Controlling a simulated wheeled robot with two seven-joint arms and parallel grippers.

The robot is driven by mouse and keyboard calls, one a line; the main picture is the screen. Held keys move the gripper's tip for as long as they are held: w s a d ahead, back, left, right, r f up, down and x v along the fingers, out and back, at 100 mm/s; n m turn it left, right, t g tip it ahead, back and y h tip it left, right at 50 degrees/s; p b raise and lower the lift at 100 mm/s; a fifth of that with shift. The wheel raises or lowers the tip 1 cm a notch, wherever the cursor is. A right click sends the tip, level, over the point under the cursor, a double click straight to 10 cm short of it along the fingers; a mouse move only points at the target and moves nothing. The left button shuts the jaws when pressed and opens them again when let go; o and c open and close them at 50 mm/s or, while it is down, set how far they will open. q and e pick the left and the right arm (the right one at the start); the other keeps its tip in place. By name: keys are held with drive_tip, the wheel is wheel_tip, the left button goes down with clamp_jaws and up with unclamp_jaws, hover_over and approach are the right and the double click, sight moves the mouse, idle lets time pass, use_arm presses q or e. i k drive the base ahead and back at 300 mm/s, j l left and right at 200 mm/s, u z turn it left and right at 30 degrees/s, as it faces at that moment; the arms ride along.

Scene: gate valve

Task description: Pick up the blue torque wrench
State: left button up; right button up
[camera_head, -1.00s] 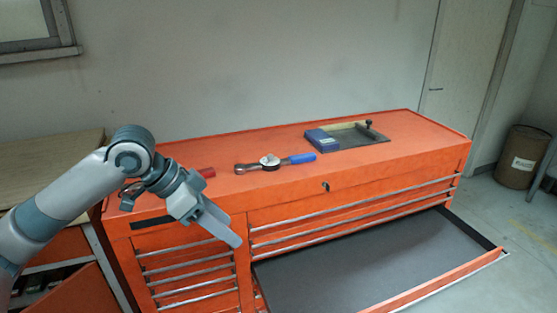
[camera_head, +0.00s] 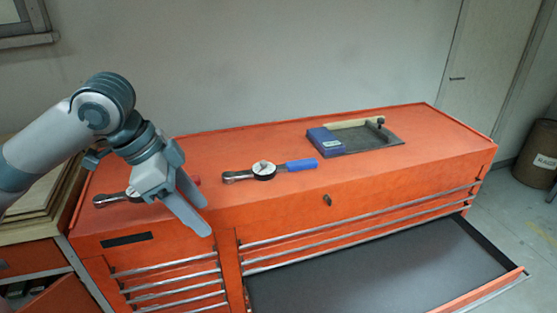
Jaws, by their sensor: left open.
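The blue torque wrench (camera_head: 264,171) lies on top of the orange tool cabinet (camera_head: 250,200). It has a blue handle at its right, a round dial in the middle and a metal head at its left. My left gripper (camera_head: 200,215) is open and empty, its fingers pointing down and right. In the picture it is left of and below the blue wrench, in front of the cabinet's top left part. A second wrench with a red handle (camera_head: 196,181) lies at the left, partly hidden behind my left gripper. My right gripper is not in view.
A tray (camera_head: 388,146) with a blue box (camera_head: 326,141) and a bar sits right of the wrench on the cabinet top. A lower drawer (camera_head: 400,272) is pulled out at the front right. A wooden table (camera_head: 40,200) stands at the left.

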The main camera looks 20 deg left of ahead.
sight(228, 178)
drive_tip(key=i, duration=1.3)
